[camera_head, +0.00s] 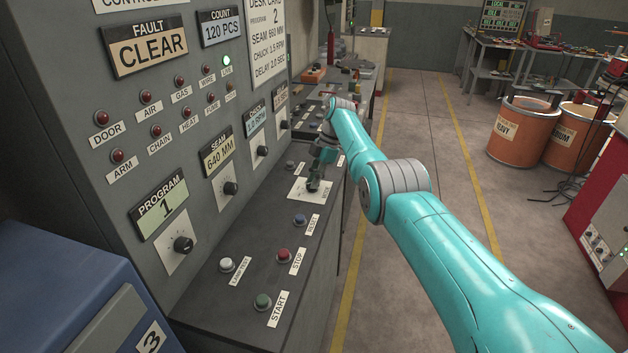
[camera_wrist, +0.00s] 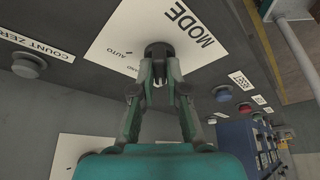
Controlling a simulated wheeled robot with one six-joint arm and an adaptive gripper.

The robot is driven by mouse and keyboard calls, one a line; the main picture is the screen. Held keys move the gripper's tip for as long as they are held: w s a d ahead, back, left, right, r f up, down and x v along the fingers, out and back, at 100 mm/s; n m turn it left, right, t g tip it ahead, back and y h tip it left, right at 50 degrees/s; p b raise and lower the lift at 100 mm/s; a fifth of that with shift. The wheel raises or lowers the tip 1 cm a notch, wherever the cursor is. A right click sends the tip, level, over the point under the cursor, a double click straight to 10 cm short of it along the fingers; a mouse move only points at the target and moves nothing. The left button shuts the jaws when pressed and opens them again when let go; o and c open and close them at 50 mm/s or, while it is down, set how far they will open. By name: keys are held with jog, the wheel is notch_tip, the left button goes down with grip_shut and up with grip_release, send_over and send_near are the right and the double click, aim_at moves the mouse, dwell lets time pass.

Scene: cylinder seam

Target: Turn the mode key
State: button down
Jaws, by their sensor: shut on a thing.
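The mode key (camera_wrist: 158,50) is a dark round knob on a white plate marked MODE (camera_wrist: 130,30) in the wrist view. The word AUTO shows on the plate, and a second word is partly hidden by a finger. My gripper (camera_wrist: 159,78) is shut on the key, one finger on each side. In the head view my gripper (camera_head: 318,168) reaches down to the white mode plate (camera_head: 299,188) on the sloping desk of the panel. There it hides most of the key, so its pointing direction cannot be told.
A blue button (camera_head: 300,219), a red stop button (camera_head: 284,254), a green start button (camera_head: 263,301) and a white button (camera_head: 226,264) sit nearer on the desk. The upright panel (camera_head: 200,130) with dials rises at left. Clear floor (camera_head: 415,130) lies to the right.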

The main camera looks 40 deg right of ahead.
jog(key=c, duration=1.2)
grip_release()
notch_tip(320, 180, up, 10)
jog(key=shift+f, duration=0.1)
